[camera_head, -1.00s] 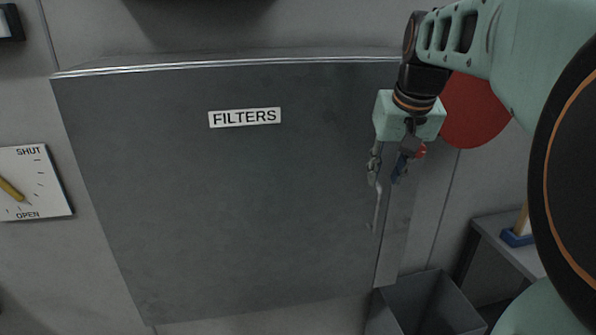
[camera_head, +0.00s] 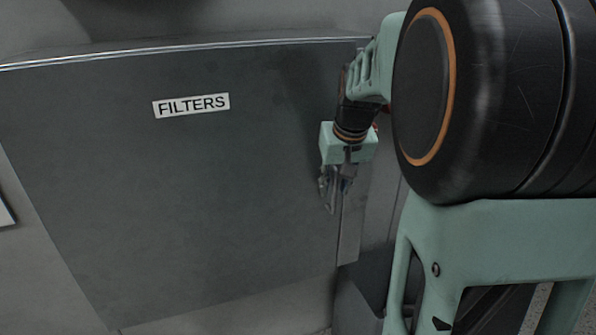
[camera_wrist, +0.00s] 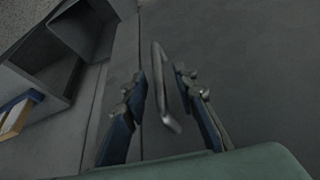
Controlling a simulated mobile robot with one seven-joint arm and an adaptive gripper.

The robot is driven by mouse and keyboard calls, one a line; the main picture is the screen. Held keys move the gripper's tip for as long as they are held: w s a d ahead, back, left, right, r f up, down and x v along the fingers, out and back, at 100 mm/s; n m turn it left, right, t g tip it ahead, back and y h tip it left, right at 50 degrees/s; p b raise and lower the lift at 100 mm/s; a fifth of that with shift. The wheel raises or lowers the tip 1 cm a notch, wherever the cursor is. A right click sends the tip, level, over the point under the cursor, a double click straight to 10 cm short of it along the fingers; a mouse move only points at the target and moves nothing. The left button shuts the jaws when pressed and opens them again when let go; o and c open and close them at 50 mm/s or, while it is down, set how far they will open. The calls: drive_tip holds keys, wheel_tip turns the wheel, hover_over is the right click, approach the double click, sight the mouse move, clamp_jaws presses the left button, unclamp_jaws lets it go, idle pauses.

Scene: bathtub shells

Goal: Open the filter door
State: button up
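The filter door (camera_head: 200,190) is a large dark grey panel with a white "FILTERS" label (camera_head: 191,105). It looks shut. My gripper (camera_head: 331,203) is at the door's right edge, pointing down. The wrist view shows a slim metal handle (camera_wrist: 162,80) between my two spread fingers, which also show there (camera_wrist: 163,88). My gripper is open, one finger on each side of the handle, with gaps visible. In the head view the handle is hard to tell apart from the fingers.
A grey open bin (camera_head: 365,285) stands below the door's right side, partly behind my arm. The wrist view shows a grey box-like container (camera_wrist: 85,28) and a blue and yellow object (camera_wrist: 18,112) at the left. My arm blocks the head view's right side.

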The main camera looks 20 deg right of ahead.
clamp_jaws()
idle(0.3)
drive_tip(key=shift+s, duration=0.1)
